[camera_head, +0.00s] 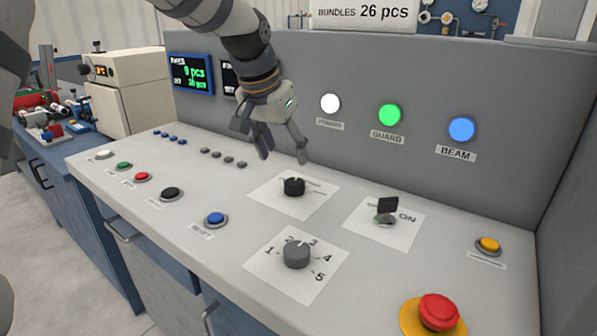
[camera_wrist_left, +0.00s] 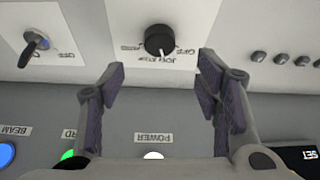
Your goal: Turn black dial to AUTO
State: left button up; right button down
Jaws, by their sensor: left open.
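The black dial (camera_head: 294,187) sits on a white label plate on the sloped console. In the left wrist view the black dial (camera_wrist_left: 159,40) shows beyond the fingertips and between them, with small lettering around it that I cannot read fully. My left gripper (camera_head: 279,150) is open and empty, above and a little behind the dial, apart from it. Its two fingers (camera_wrist_left: 162,80) are spread wide in the left wrist view. My right gripper is not in view.
Beside the dial are a key-like switch (camera_head: 387,210) marked ON and a grey numbered knob (camera_head: 297,254). A red mushroom button (camera_head: 439,311) is at front right. Several push buttons line the left. The upright panel with lamps (camera_head: 389,115) stands close behind my gripper.

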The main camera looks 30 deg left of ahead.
aim_at(295, 182)
pick_arm(q)
jog(key=x, duration=0.9)
jog(key=c, duration=1.2)
